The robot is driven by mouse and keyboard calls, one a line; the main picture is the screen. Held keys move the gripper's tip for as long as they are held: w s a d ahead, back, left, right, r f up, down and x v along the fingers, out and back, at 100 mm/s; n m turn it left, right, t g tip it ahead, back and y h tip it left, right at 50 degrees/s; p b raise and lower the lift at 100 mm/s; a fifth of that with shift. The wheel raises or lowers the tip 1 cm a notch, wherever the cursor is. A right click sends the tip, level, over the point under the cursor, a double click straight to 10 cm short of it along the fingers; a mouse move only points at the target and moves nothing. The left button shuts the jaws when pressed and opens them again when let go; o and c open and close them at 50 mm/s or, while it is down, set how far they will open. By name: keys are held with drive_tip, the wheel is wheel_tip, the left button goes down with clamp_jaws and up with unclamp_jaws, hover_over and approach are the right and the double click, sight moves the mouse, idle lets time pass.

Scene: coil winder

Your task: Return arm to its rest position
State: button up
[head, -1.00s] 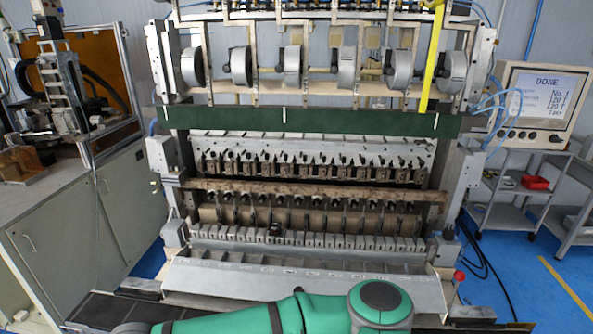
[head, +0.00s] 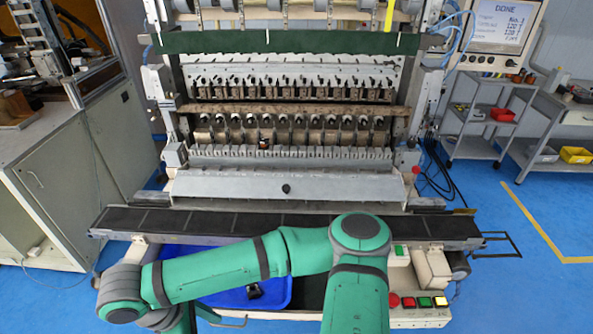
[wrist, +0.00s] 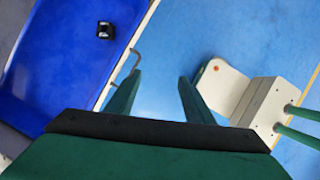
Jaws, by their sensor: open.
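My gripper (wrist: 158,76) shows in the wrist view with its two green fingers spread apart and nothing between them. It hangs over the blue floor, to the right of a blue tray (wrist: 45,85). In the head view my green arm (head: 215,270) is bent and folded low in front of the coil winder (head: 290,187). My gripper itself cannot be made out in the head view.
The blue tray (head: 275,303) is partly hidden behind my arm and holds a small black part (head: 254,291). A dark ledge (head: 190,221) and a button panel (head: 420,318) lie close to my arm. A grey cabinet (head: 70,180) stands left. Open blue floor (head: 500,280) lies right.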

drive_tip(key=s+a+g+y, duration=0.1)
drive_tip(key=s+a+y, duration=0.2)
drive_tip(key=a, duration=0.4)
drive_tip(key=s+a+m+g+y, duration=0.1)
drive_tip(key=s+a+y, duration=0.2)
drive_tip(key=a, duration=0.3)
drive_tip(key=s+a+g+y, duration=0.1)
drive_tip(key=s+a+y, duration=0.15)
drive_tip(key=a, duration=0.45)
drive_tip(key=w+a+r+m+t+y, duration=0.25)
drive_tip(key=a+r+m+y, duration=0.35)
drive_tip(key=a+r+y, duration=0.6)
drive_tip(key=w+d+m+t, duration=0.9)
drive_tip(key=d, duration=0.1)
drive_tip(key=d+f+m+t+h, duration=0.3)
drive_tip(key=d+f+m+h, duration=0.15)
drive_tip(key=d, duration=0.35)
drive_tip(key=d+f+m+t+h, duration=0.3)
drive_tip(key=d+f, duration=0.3)
drive_tip(key=d, duration=0.2)
drive_tip(key=s+d+f+m+h, duration=0.2)
drive_tip(key=s+d+f+h, duration=0.5)
drive_tip(key=d, duration=0.6)
drive_tip(key=s+d+f+n+h, duration=0.1)
drive_tip(key=s+d+n, duration=0.2)
drive_tip(key=s+d, duration=0.8)
drive_tip(key=s, duration=0.3)
drive_tip(key=shift+d+f+g+h, duration=0.15)
drive_tip(key=shift+g+h, duration=0.2)
drive_tip(key=shift+h, duration=0.05)
